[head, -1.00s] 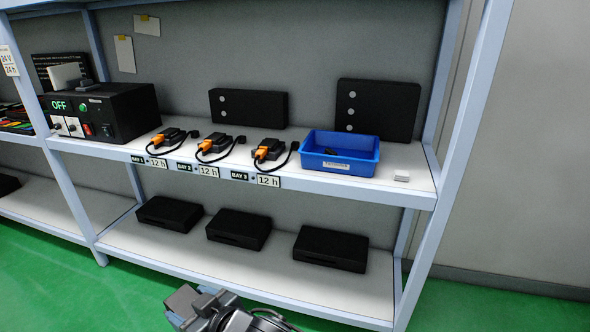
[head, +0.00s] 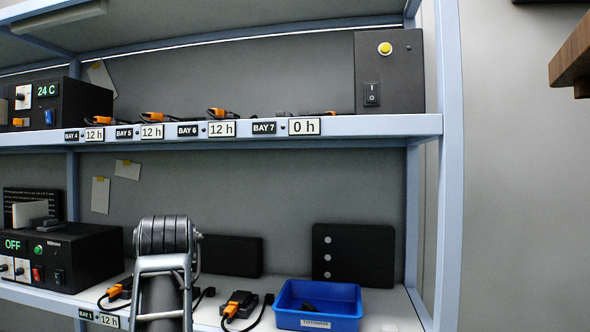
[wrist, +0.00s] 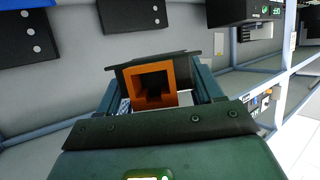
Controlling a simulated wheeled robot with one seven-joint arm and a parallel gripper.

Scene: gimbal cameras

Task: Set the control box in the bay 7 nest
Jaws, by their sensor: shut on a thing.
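In the wrist view my gripper (wrist: 160,92) is shut on the control box (wrist: 180,62), a dark body with a square orange socket facing the camera. The box sits between the two fingers. In the head view, the BAY 7 label (head: 264,128) with a "0 h" card is on the upper shelf's front edge, at the right. Above it only low dark and orange bits show over the edge, so the nest itself is mostly hidden. The head view shows part of my arm low at left centre, but not the gripper or held box.
The upper shelf (head: 350,125) carries bays 4 to 6, with orange plugs showing, and a dark switch box (head: 390,75) right of bay 7. Below are a blue bin (head: 318,290), dark panels (head: 352,255) and an "OFF" unit (head: 70,255). A shelf post (head: 450,180) stands right.

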